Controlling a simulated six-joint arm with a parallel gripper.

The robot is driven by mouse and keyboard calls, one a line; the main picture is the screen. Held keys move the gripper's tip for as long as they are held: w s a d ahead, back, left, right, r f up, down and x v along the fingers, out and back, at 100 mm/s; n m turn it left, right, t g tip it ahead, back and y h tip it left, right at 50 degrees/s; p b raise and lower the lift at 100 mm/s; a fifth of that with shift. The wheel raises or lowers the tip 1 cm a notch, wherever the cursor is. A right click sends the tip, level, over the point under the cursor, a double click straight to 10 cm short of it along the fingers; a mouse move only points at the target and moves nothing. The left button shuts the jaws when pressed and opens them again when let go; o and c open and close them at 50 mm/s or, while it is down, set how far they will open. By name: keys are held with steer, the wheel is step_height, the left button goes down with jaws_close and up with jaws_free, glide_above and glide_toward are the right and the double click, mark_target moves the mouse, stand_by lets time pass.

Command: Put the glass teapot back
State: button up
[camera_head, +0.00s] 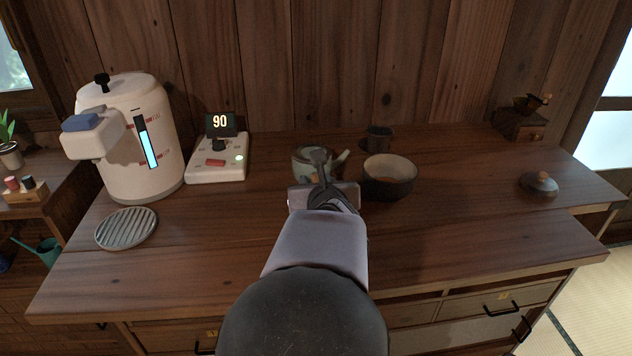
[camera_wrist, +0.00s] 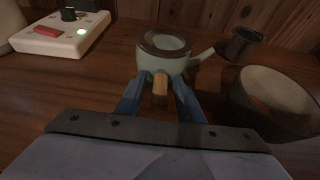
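The teapot (camera_head: 303,156) stands on the wooden counter near the middle, partly hidden behind my arm. In the wrist view the teapot (camera_wrist: 178,64) is pale green with a dark brown rim and a spout pointing right. Its short wooden handle (camera_wrist: 160,86) points toward me. My gripper (camera_head: 322,170) is right at the teapot. In the wrist view the two blue fingers of my gripper (camera_wrist: 160,92) stand on either side of the handle, with a small gap showing on each side. The teapot looks upright and on the counter.
A dark bowl (camera_head: 391,186) stands close right of the teapot, with a small dark cup (camera_head: 378,139) behind. Left are a scale-like device (camera_head: 218,172) reading 90, a white water boiler (camera_head: 150,170) and a ridged round plate (camera_head: 127,229). A dark lid (camera_head: 540,186) and small box (camera_head: 518,124) are right.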

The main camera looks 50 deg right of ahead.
steer(key=p+v, duration=0.2)
steer(key=v, duration=0.1)
steer(key=shift+s+a+r, duration=0.15)
steer(key=shift+s+r, duration=0.05)
steer(key=shift+r, duration=0.15)
steer(key=shift+s+a+p, duration=0.45)
steer(key=shift+p, duration=0.25)
